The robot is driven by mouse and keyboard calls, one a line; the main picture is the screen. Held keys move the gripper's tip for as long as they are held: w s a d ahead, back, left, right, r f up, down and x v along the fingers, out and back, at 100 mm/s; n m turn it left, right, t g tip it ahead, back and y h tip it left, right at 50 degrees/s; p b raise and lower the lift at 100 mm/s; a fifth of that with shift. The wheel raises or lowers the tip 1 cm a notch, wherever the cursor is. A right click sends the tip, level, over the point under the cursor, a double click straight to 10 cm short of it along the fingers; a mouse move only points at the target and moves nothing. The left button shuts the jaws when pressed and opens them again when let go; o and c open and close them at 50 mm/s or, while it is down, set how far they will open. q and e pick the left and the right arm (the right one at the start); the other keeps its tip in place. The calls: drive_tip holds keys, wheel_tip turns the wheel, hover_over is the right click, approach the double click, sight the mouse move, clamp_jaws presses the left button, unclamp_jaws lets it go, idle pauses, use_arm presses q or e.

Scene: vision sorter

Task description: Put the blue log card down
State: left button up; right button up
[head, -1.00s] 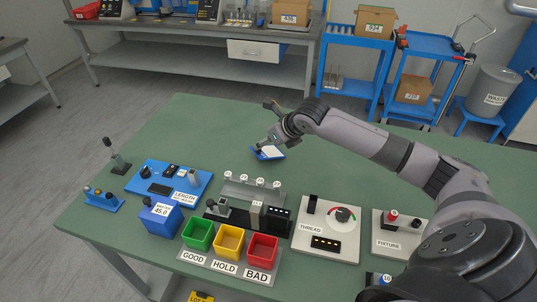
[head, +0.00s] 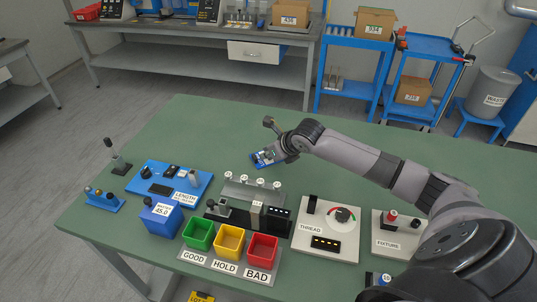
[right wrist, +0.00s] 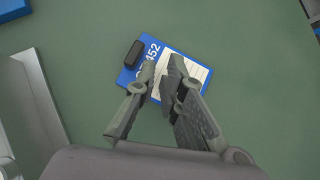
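The blue log card (head: 257,161) has a white sheet. It shows over the green table, in front of my right gripper, and looks close to the tabletop. In the right wrist view, the card (right wrist: 196,72) is face-on, with "452" printed on it and a dark clip at one end. My right gripper (right wrist: 163,70) has its fingertips close together over the middle of the card, with a narrow gap between them. The fingers hide part of the card, and I cannot tell whether they grip it. My left gripper is not in view.
A metal rack (head: 253,191) with white-topped parts stands just in front of the card. The blue length gauge (head: 172,181) is to the left, and the thread gauge (head: 328,228) is to the right. Green, yellow and red bins line the front. The table's back left is clear.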

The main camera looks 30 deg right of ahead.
drive_tip(key=o, duration=0.6)
drive_tip(key=shift+s+d+f, duration=0.15)
drive_tip(key=shift+f, duration=0.45)
drive_tip(key=o, duration=1.4)
drive_tip(key=shift+r, duration=0.3)
drive_tip(key=shift+c, duration=0.2)
